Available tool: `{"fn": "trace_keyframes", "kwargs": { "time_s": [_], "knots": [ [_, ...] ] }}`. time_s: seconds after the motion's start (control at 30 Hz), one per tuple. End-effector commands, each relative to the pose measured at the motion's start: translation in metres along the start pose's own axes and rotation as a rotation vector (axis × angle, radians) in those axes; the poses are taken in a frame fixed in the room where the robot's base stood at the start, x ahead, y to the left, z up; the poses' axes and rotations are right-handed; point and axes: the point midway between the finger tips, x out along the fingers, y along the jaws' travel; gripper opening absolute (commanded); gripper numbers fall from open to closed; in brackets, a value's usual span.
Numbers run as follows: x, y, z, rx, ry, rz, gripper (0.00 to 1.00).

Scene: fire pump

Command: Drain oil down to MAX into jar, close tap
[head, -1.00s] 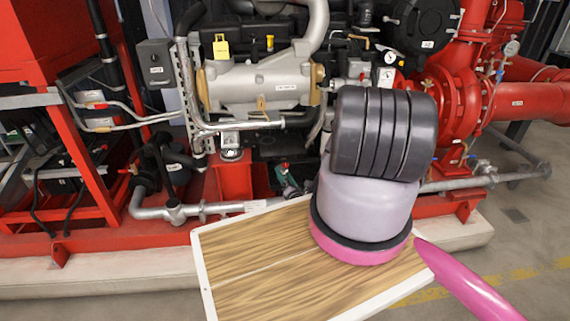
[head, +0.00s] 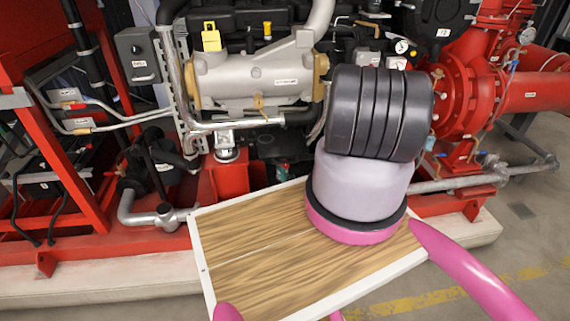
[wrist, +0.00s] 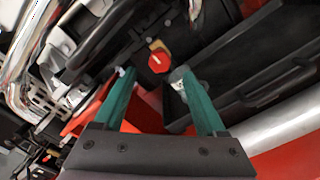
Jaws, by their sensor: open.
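My gripper (wrist: 153,76) is open and empty in the wrist view, its two green fingers apart. A small round red knob (wrist: 158,62) with a pale mark, possibly the tap, shows just beyond and between the fingertips. A tan piece sits behind it. I cannot tell whether the fingers touch anything. In the head view, a small dark green part (head: 283,171) shows low on the engine, left of my arm; my arm hides much of that area. I cannot make out a jar, an oil level or a MAX mark in either view.
The red pump frame (head: 115,240) stands on a pale plinth (head: 110,275). A grey pipe (head: 460,182) runs low at the right. Dark panels (wrist: 255,70) crowd the gripper's right side.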

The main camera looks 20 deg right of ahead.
Motion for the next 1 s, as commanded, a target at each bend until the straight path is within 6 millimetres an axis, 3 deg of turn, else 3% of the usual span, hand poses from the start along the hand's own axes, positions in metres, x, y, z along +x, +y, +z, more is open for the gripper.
{"fn": "trace_keyframes", "kwargs": {
  "time_s": [0.2,0.4,0.83,0.87,1.0],
  "knots": [
    [0.044,0.001,0.001,-0.002,-0.003,0.004,0.73],
    [0.072,0.001,0.001,-0.002,-0.002,0.003,0.73],
    [0.084,0.000,0.000,0.000,0.000,0.001,0.73],
    [0.084,0.000,0.000,0.000,0.000,0.001,0.66],
    [0.084,0.000,0.000,0.000,0.000,0.001,0.12]
  ]
}}
